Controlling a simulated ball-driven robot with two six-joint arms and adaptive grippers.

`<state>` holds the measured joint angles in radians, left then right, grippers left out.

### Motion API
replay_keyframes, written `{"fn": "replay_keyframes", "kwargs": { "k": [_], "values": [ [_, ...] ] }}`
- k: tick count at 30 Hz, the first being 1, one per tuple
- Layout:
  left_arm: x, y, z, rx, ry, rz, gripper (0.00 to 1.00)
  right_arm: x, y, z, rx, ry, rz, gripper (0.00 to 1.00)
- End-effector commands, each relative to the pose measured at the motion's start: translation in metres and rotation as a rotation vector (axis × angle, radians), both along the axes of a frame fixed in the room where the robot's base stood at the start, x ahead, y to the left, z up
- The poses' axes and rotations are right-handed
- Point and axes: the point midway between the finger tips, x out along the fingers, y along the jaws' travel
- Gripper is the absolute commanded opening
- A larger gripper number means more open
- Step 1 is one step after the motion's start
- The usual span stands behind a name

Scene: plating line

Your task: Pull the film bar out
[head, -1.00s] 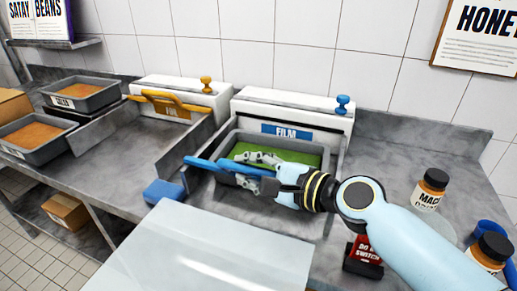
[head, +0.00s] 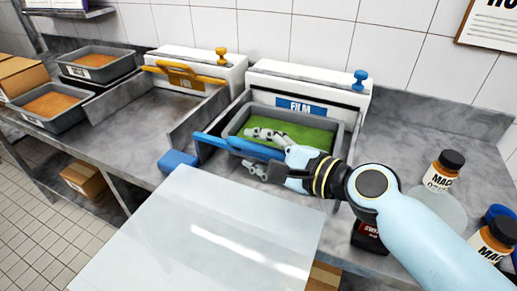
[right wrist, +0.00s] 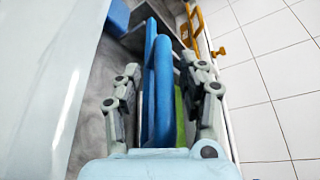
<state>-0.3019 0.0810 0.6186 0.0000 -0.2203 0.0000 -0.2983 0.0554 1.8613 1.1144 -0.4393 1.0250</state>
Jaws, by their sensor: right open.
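The blue film bar (head: 240,147) is a long bar with a looped shape, lying across the front of the station labelled FILM (head: 301,106). It crosses the front left of a grey tray (head: 341,130) with green contents. My right gripper (head: 259,151) is at the bar, with one finger on the far side and one on the near side. In the right wrist view the bar (right wrist: 163,85) runs between the spread fingers of the gripper (right wrist: 165,90), with gaps visible beside it. Part of the bar is hidden behind the gripper. My left gripper is not in view.
A pale translucent panel (head: 200,235) fills the front. A blue block (head: 177,161) sits near the counter's edge. An orange bar (head: 180,72) is at the left station. Brown-filled trays (head: 98,67) stand further left. Bottles (head: 445,170) and a dark red box (head: 368,238) are at right.

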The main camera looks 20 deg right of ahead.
Motion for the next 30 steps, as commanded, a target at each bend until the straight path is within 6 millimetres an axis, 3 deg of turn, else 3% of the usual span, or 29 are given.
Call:
{"fn": "replay_keyframes", "kwargs": {
  "k": [5, 19, 24, 30],
  "values": [
    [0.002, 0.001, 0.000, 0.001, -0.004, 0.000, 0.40, -0.009, -0.005, 0.002, -0.002, 0.000, 0.000, 0.42],
    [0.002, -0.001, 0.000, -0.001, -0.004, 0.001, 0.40, -0.095, -0.039, 0.022, -0.002, 0.002, 0.003, 0.42],
    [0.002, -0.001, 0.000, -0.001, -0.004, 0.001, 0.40, -0.107, -0.045, 0.025, -0.001, 0.000, 0.001, 0.42],
    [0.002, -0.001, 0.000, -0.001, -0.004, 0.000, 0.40, -0.108, -0.046, 0.026, 0.000, 0.000, 0.001, 0.42]
  ]
}}
